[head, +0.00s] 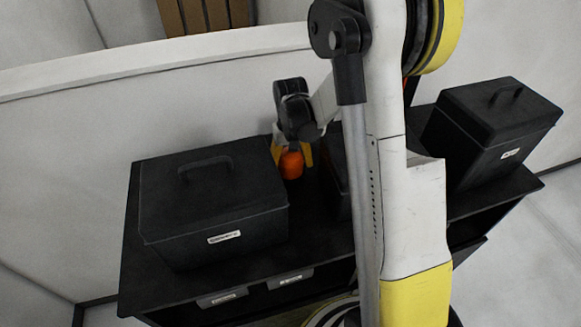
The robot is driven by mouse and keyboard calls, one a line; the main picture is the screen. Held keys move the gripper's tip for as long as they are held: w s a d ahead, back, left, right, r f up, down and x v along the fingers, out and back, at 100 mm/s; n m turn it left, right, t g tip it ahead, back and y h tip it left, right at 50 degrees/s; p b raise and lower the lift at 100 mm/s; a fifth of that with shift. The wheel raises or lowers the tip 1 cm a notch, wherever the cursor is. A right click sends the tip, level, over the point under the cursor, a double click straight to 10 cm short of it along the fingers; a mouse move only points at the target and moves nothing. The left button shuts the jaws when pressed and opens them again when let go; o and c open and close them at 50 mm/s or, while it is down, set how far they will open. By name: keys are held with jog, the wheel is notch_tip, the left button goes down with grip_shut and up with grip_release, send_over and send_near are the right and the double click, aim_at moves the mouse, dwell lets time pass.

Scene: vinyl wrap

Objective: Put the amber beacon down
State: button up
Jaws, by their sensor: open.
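The amber beacon (291,164) shows as a small orange shape on the black bench top, just right of the left black case. My gripper (293,151) points down over it, with its yellow fingers on either side of the beacon. The fingers are open. The beacon appears to stand on the bench top (312,222), though its base is hard to make out in the dark. Its upper part is hidden by my gripper.
A black case (213,200) with a handle stands close to the left. Another black case (497,125) stands at the right end. A dark box (337,190) is partly hidden behind my arm. A white wall (190,95) runs behind the bench.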

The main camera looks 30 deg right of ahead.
jog(key=c, duration=1.2)
jog(key=shift+r, duration=0.15)
